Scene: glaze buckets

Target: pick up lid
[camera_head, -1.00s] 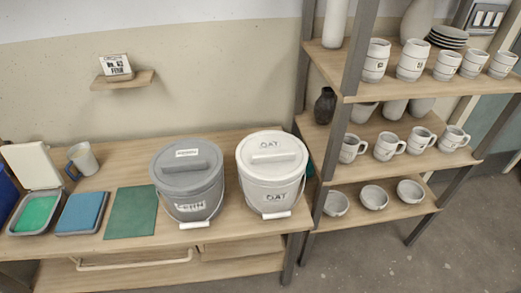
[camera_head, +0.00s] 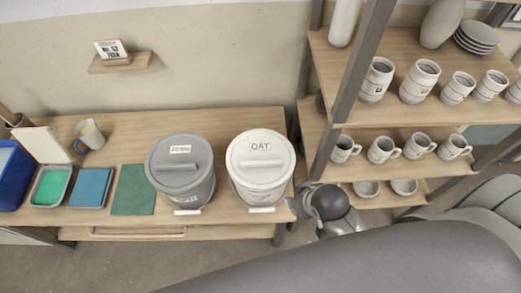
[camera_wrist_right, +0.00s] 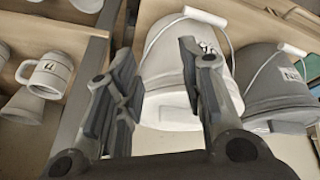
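Two lidded buckets stand side by side on the wooden table. The grey lid (camera_head: 181,161) with a bar handle closes the grey bucket (camera_head: 193,198). The white lid (camera_head: 262,158), marked OAT, closes the white bucket (camera_head: 258,190). The white bucket (camera_wrist_right: 165,45) and grey bucket (camera_wrist_right: 270,75) also show in the right wrist view, beyond the fingers. My right gripper (camera_head: 302,198) is just right of the white bucket, by the table's right end, apart from both lids. Its fingers (camera_wrist_right: 155,85) are spread and empty in the wrist view. My left gripper is not in view.
A shelf rack (camera_head: 370,133) with mugs (camera_head: 383,149) and bowls stands close on the right of my gripper. Left on the table are a green mat (camera_head: 134,190), a blue pad (camera_head: 91,187), a green-filled tray (camera_head: 49,186) and a grey mug (camera_head: 88,135).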

